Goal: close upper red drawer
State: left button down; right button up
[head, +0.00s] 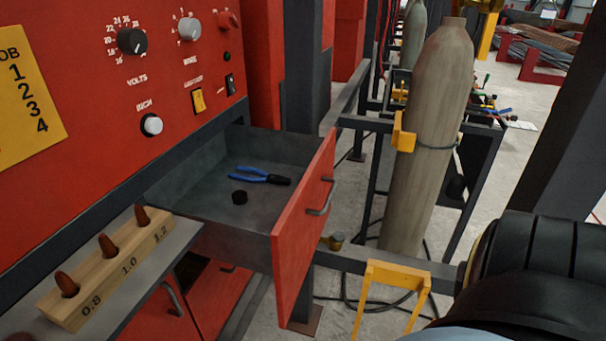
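The upper red drawer (300,230) is pulled well out from the red welding cabinet (110,90). Its red front stands away from the cabinet, with a dark bar handle (321,197) on the outer face. Inside the grey drawer tray lie blue-handled pliers (260,176) and a small black round piece (239,197). Neither of my grippers is in view. A dark, rounded arm part at the lower right looks like mine, and nothing of mine is seen touching the drawer.
A wooden block (105,268) with several brown-tipped pieces sits on a grey ledge left of the drawer. Red fronts with handles (171,299) show below. A tall gas cylinder (430,140) and dark frame bars stand right of the drawer; a yellow bracket (399,273) is at lower centre-right.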

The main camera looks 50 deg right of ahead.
aim_at(276, 234)
jog(key=u, duration=0.05)
jog(key=i, duration=0.05)
jog(key=z, duration=1.75)
